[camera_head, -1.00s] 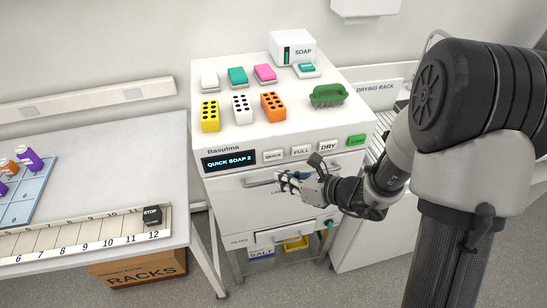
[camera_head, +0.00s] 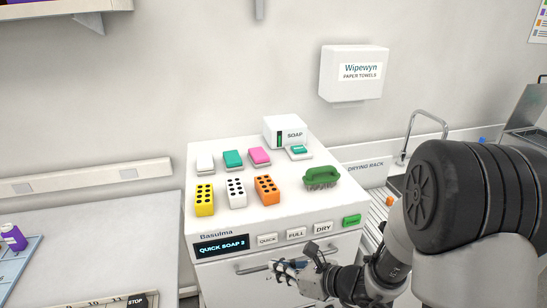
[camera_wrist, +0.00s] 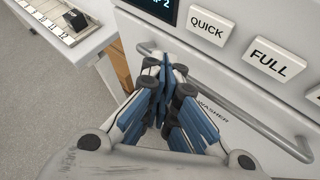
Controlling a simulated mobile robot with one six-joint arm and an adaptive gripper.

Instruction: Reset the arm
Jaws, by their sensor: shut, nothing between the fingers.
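My gripper (camera_head: 277,265) is in front of the washer's front face, near the horizontal handle (camera_head: 250,266) and below the button row. In the wrist view my gripper (camera_wrist: 165,85) has its blue-padded fingers closed together with nothing between them. The handle (camera_wrist: 255,120) passes close beyond the fingers there; I cannot tell whether they touch it. The washer (camera_head: 205,262) has a display (camera_head: 222,245) reading "QUICK SOAP" and a last character that is hard to read. My arm reaches in from the right of the head view.
A sink area with a tap (camera_head: 423,125) is at right. A bench (camera_head: 100,240) is at left.

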